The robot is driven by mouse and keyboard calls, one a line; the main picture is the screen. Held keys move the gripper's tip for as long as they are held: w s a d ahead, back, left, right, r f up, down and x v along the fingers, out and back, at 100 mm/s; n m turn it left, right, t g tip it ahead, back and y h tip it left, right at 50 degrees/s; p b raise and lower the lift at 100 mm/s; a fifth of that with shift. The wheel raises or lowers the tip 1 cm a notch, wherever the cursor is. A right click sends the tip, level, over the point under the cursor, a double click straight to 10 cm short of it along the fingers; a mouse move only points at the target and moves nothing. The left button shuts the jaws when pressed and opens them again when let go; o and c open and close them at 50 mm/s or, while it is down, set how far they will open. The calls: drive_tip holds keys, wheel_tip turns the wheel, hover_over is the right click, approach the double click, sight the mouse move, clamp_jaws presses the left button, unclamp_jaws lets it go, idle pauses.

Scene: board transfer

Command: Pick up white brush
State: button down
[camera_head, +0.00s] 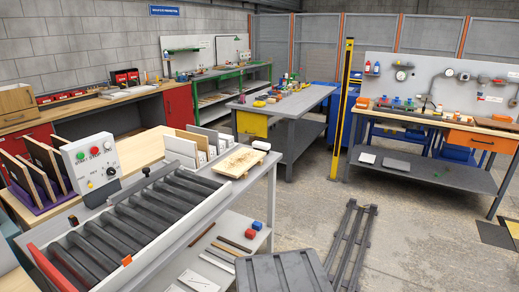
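A small white block-like object (261,145), which looks like the white brush, lies at the far right corner of the near workbench. It sits just behind a light wooden board (238,162) and appears apart from it. Its bristles cannot be made out at this size. My gripper is not in view, and nothing is seen holding the white object.
A roller conveyor (135,228) fills the near bench. A control box (91,165) and upright boards in racks (188,148) stand beside and behind it. A dark crate (283,273) and a metal frame (350,245) lie at front.

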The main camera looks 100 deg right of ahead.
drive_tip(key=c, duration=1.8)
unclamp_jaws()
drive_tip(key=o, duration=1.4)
